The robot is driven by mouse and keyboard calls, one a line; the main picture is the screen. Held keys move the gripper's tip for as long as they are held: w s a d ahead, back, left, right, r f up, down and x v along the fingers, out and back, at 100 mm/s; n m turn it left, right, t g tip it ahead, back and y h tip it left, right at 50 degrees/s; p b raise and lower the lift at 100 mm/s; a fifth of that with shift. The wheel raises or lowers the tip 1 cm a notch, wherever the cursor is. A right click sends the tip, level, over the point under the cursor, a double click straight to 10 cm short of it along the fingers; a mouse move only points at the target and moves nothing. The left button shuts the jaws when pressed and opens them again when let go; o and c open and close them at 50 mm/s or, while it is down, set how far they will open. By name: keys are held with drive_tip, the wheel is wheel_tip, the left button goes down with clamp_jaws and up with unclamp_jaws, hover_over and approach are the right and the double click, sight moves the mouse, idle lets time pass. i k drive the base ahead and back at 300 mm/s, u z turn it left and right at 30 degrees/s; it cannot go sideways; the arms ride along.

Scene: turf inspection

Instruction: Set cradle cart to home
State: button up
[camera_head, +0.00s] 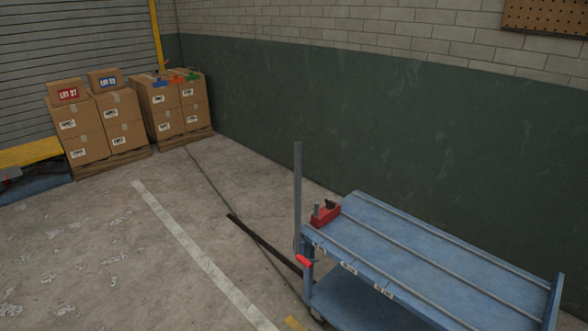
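A blue cart (405,238) stands at the lower right beside the dark green wall. Its top has long metal rails, and a lower shelf (345,305) shows below. White labels run along the front edge. I cannot tell the cart's set position from this view. My gripper is not in view.
Stacked cardboard boxes (85,145) on wooden pallets stand at the back left, in front of a roller shutter (70,40). A dark bar (262,242) reaches from the floor to the cart's left end. A white floor line (195,252) crosses open concrete at the left.

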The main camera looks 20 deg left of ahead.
sight(395, 270)
drive_tip(key=u, duration=0.45)
drive_tip(key=k, duration=1.2)
drive_tip(key=u, duration=0.4)
drive_tip(key=i, duration=1.25)
drive_tip(key=u, duration=0.9)
drive_tip(key=i, duration=0.7)
drive_tip(key=u, duration=0.45)
